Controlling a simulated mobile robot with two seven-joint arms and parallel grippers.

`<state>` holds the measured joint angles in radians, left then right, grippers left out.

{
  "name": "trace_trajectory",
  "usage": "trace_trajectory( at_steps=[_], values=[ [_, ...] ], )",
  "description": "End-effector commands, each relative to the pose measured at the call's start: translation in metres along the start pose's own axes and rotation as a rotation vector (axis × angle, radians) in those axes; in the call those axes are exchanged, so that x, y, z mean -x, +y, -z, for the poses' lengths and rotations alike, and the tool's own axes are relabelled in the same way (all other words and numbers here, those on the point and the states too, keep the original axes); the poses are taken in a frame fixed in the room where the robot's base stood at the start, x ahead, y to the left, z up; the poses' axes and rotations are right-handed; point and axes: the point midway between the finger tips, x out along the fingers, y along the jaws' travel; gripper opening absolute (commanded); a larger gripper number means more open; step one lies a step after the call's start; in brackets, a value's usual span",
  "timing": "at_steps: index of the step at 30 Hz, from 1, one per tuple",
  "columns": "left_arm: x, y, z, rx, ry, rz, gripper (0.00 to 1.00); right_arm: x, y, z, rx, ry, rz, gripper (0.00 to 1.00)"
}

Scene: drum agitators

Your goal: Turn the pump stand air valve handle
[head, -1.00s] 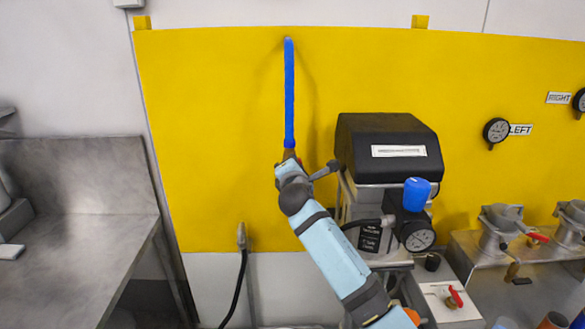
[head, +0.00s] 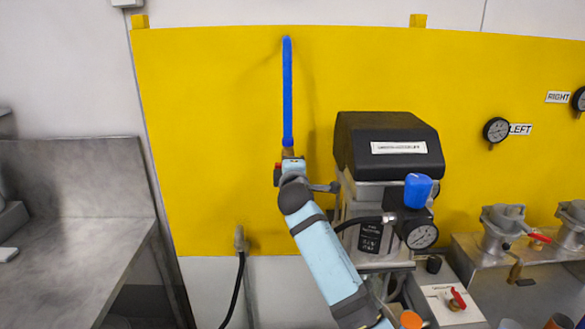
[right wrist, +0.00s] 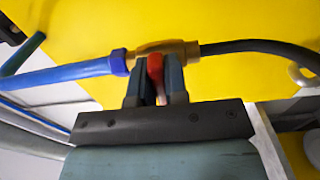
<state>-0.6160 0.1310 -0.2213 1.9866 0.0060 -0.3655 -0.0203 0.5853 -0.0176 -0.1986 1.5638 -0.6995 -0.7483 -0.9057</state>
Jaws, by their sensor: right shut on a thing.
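The pump stand air valve is a brass body (right wrist: 172,50) between a blue hose (right wrist: 65,75) and a black hose (right wrist: 260,46) in the right wrist view. Its red handle (right wrist: 155,68) sits between the two dark fingers of my right gripper (right wrist: 156,78), which is shut on it. In the head view the blue hose (head: 287,90) runs down the yellow panel to the brass fitting (head: 288,153). My right gripper (head: 289,162) is just below that fitting, and a small red part shows at its left side. My left gripper is in neither current view.
The black-topped pump (head: 388,145), with a pressure gauge (head: 421,235), stands just right of my right arm. A metal bench (head: 70,225) is at the left. Lidded metal vessels (head: 503,225) stand at the right. The yellow panel (head: 205,130) left of the hose is clear.

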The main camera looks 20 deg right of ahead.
Motion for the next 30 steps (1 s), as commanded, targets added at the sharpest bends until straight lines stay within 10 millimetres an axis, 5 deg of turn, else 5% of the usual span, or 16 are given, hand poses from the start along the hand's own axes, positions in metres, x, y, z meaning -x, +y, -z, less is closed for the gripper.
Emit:
trace_trajectory(
  at_steps=[13, 14, 17, 30],
  values=[
    [0.002, 0.001, -0.003, 0.0, -0.005, -0.002, 0.43, 0.0, 0.0, 0.0, -0.011, 0.0, 0.001, 0.0],
    [0.002, 0.001, -0.003, 0.0, -0.005, -0.002, 0.43, 0.0, 0.0, 0.0, -0.01, 0.0, 0.001, 0.21],
    [0.002, 0.001, -0.003, -0.001, -0.005, -0.002, 0.43, 0.0, 0.0, 0.0, -0.01, 0.0, 0.001, 0.39],
    [-0.001, 0.001, -0.007, 0.0, -0.005, -0.002, 0.43, 0.017, -0.002, 0.001, -0.008, 0.001, -0.001, 0.39]
  ],
)
